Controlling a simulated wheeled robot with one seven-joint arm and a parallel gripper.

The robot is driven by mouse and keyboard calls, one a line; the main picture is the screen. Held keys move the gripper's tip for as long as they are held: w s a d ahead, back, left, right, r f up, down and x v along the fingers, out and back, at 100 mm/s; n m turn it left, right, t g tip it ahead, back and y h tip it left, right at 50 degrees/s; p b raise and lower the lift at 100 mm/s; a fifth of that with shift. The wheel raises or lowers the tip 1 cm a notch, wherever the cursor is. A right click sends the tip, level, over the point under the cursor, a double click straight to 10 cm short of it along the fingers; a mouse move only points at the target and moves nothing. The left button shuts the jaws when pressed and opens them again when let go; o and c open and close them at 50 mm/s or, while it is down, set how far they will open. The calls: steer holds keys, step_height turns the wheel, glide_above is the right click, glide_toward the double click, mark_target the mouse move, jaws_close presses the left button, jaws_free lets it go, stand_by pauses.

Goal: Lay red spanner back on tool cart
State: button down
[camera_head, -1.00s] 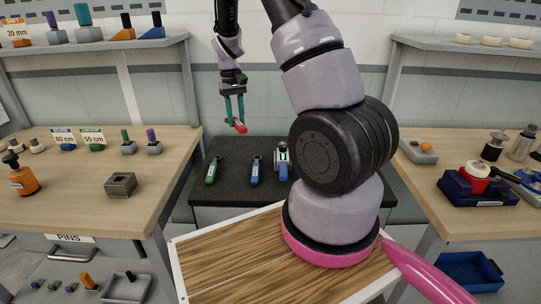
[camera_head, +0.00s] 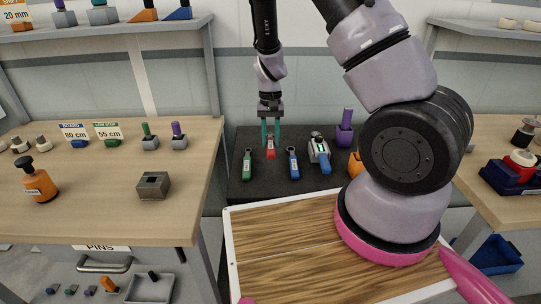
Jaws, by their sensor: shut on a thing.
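The red spanner (camera_head: 271,150) is between the teal fingers of my gripper (camera_head: 270,137), which is shut on it. My gripper points down over the dark top of the tool cart (camera_head: 240,195). The red spanner appears between the green spanner (camera_head: 247,164) on its left and the blue spanner (camera_head: 293,162) on its right, low over or at the cart top. I cannot tell whether it touches the surface.
A grey and blue tool (camera_head: 320,154), a purple-topped piece (camera_head: 344,128) and an orange piece (camera_head: 355,164) stand right of the spanners. My arm hides the cart's right end. A wooden bench (camera_head: 100,205) stands at left. A wood-topped board (camera_head: 290,260) is in front.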

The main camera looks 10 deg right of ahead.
steer(key=shift+f, duration=3)
steer(key=shift+f, duration=0.1)
steer(key=c, duration=0.6)
jaws_free()
